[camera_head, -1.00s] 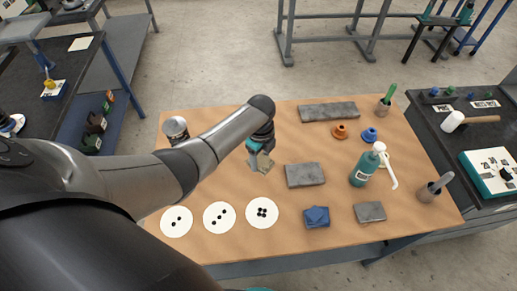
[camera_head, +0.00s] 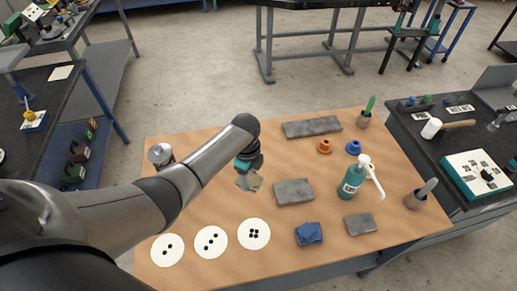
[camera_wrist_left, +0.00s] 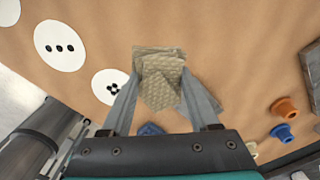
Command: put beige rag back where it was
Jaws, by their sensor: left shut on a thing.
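The beige rag (camera_wrist_left: 160,78) is folded and textured. In the left wrist view it sits between the two fingers of my left gripper (camera_wrist_left: 160,85), which is shut on it. In the head view the rag (camera_head: 252,183) shows partly behind the fingers of my left gripper (camera_head: 247,180), low over the wooden table (camera_head: 215,190). I cannot tell whether the rag touches the table. Three white discs with black dots, one of them the right-hand disc (camera_head: 254,234), lie in front of it. My right gripper is not in view.
A grey slab (camera_head: 293,191) lies to the right of the rag, with a teal spray bottle (camera_head: 352,184) beyond it. A metal can (camera_head: 160,154) stands at the left.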

